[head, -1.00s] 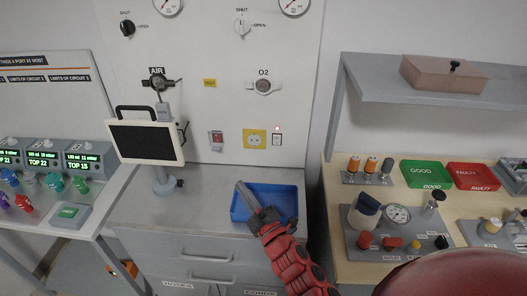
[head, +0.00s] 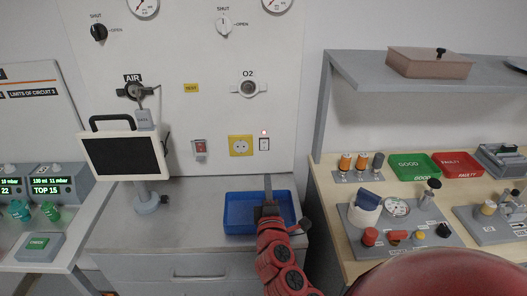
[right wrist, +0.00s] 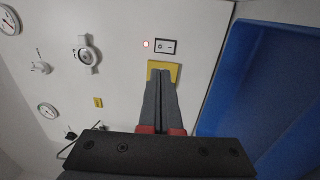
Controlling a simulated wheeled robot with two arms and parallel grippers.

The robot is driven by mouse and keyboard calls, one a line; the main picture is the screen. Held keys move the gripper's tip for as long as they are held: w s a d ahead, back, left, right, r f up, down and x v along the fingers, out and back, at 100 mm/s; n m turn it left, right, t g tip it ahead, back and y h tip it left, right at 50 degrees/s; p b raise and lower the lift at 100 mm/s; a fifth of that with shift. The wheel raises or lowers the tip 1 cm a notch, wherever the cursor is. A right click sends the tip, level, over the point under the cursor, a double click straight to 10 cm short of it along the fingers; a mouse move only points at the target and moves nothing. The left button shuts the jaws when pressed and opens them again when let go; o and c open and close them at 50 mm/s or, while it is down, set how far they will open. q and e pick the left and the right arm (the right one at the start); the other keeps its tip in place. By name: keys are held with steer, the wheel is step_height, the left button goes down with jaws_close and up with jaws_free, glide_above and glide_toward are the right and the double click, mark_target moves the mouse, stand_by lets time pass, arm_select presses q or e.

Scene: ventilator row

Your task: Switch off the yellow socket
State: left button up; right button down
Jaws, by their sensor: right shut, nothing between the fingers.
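The yellow socket (head: 241,146) is on the white wall panel, above the grey cabinet. Just right of it is a small white rocker switch (head: 264,144) in a dark frame, with a lit red lamp (head: 264,132) above it. In the right wrist view the yellow socket (right wrist: 163,70) is partly hidden behind my fingers, and the switch (right wrist: 167,46) and glowing lamp (right wrist: 146,44) show clear beyond the fingertips. My right gripper (head: 268,178) is shut and empty, pointing at the panel below the switch, apart from it. My left gripper is not in view.
A blue tray (head: 238,212) lies on the cabinet under my right gripper. A red switch (head: 199,148) is left of the socket. A black-screened monitor (head: 122,156) stands on the left. A wooden bench (head: 335,204) with devices is on the right.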

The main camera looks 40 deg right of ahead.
mark_target(264, 143)
steer(key=p+x, duration=0.1)
steer(key=x, duration=1.3)
steer(key=shift+w, duration=0.1)
